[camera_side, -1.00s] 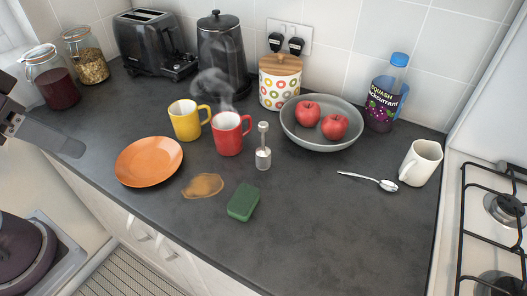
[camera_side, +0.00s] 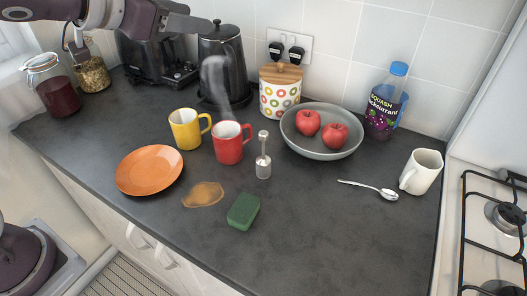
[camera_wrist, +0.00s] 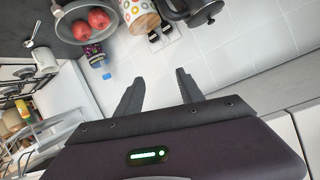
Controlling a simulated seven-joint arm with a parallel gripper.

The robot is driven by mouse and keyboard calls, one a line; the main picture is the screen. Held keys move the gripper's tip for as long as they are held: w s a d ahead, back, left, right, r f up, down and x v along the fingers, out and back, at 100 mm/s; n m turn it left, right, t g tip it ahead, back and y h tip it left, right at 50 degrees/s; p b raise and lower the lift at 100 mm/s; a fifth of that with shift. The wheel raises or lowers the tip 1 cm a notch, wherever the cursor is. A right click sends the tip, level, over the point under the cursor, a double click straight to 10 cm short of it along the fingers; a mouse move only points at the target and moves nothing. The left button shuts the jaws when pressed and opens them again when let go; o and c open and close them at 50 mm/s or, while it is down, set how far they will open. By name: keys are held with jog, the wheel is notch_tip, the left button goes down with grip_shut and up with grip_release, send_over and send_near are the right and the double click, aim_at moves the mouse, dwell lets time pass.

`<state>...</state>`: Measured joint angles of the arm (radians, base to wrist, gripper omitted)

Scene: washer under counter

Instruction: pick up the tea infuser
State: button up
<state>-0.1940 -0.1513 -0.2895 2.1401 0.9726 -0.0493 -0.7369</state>
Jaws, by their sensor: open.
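The tea infuser (camera_side: 263,160) is a small metal piece with a shiny cylindrical base, a thin stem and a knob on top. It stands upright on the dark counter, right of the red mug (camera_side: 230,142) and left of the grey bowl (camera_side: 322,150). In the side view, my gripper (camera_side: 200,24) is at the upper left, high above the counter near the kettle and toaster, well away from the infuser. In the wrist view, my gripper (camera_wrist: 158,88) shows two separated fingers with nothing between them.
A yellow mug (camera_side: 188,129), orange plate (camera_side: 149,170), brown spill (camera_side: 203,194) and green sponge (camera_side: 243,211) lie around the infuser. The kettle (camera_side: 224,65), canister (camera_side: 280,92) and squash bottle (camera_side: 385,103) stand behind. The counter right of the sponge is clear.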

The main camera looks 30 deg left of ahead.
aim_at(267, 139)
jog(key=d+f+m+g+h, duration=0.4)
jog(key=d+f+h, duration=0.3)
jog(key=d, duration=0.4)
notch_tip(267, 139, down, 15)
jog(key=shift+t+h, duration=0.3)
jog(key=x, duration=0.5)
jog(key=shift+w+d, duration=0.3)
jog(key=shift+w+d+f, duration=0.15)
jog(key=shift+w+d, duration=0.1)
jog(key=shift+w, duration=0.1)
grip_shut()
